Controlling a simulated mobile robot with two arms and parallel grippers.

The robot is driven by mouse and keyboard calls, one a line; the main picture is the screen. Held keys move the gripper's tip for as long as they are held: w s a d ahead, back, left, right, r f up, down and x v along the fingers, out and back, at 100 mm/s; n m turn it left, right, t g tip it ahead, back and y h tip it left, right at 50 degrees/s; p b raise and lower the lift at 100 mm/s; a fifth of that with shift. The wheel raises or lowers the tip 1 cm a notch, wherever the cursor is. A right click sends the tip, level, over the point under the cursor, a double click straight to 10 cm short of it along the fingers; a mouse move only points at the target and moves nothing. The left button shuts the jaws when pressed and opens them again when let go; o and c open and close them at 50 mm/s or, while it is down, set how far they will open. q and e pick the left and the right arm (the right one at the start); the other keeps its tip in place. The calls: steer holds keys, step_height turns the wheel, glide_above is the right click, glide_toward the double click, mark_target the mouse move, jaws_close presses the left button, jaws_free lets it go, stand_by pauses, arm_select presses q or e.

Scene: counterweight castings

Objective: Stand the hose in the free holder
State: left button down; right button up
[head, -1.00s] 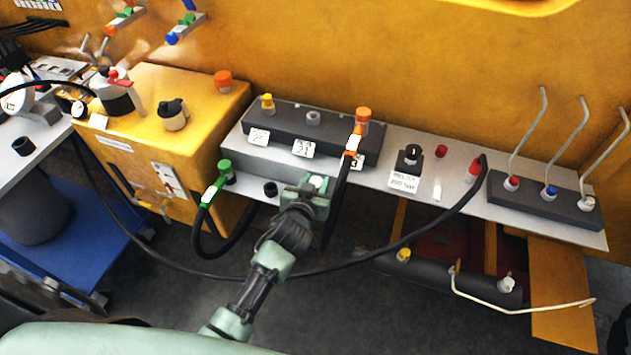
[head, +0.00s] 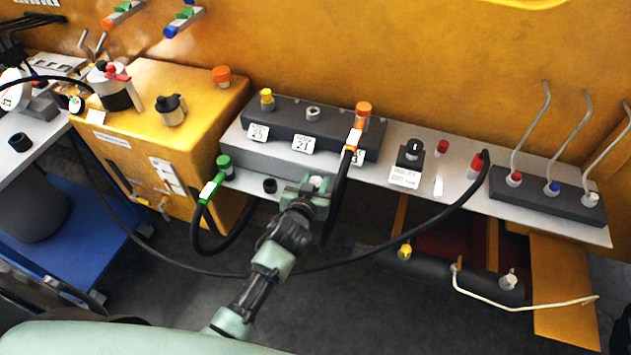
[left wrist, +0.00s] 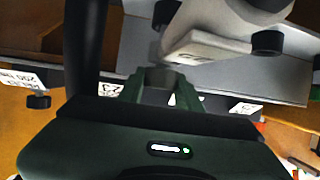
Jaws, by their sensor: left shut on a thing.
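My left gripper (head: 316,185) is shut on a small pale part at the front edge of the grey shelf; I cannot tell whether it is a hose end. In the left wrist view its fingers (left wrist: 160,82) are close together. A black hose with an orange end (head: 353,140) hangs just right of the gripper, and another with a green end (head: 208,190) loops at the left. A long black hose (head: 430,225) reaches a red fitting at the right. Which hose and holder are meant is unclear. A dark round socket (head: 270,186) shows empty, left of the gripper.
A dark block (head: 285,125) with yellow, grey and orange fittings and number labels stands behind the gripper. A switch box (head: 410,153) and a block with three bent rods (head: 545,200) stand to the right. A yellow cabinet (head: 150,110) is at the left.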

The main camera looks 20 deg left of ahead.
arm_select(q)
steer(key=shift+f+b, duration=0.6)
steer(key=shift+f, duration=0.2)
steer(key=c, duration=0.9)
jaws_free()
steer(key=shift+c, duration=0.2)
steer(key=shift+o, duration=0.3)
steer(key=shift+s, duration=0.1)
steer(key=v, duration=0.6)
steer(key=shift+s+r, duration=0.1)
steer(key=shift+s, duration=0.2)
steer(key=shift+s+r, duration=0.25)
steer(key=shift+s, duration=0.25)
